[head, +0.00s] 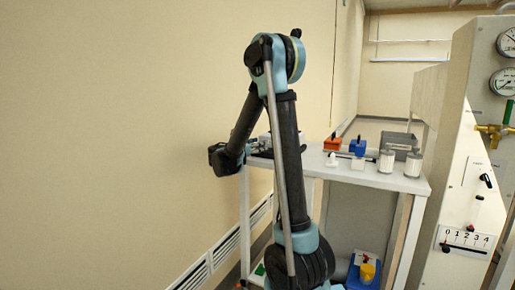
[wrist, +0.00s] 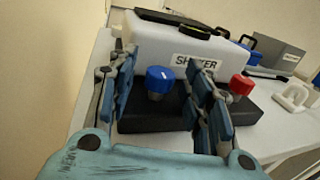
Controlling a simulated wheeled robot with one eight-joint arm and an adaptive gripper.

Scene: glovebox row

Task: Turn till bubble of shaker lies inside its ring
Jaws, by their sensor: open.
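I cannot make out a bubble or a ring. In the head view my gripper (head: 226,160) is at the bench's left end, and my arm hides most of the shaker.
A wall stands close on the left. A panel with gauges (head: 504,83) stands on the right.

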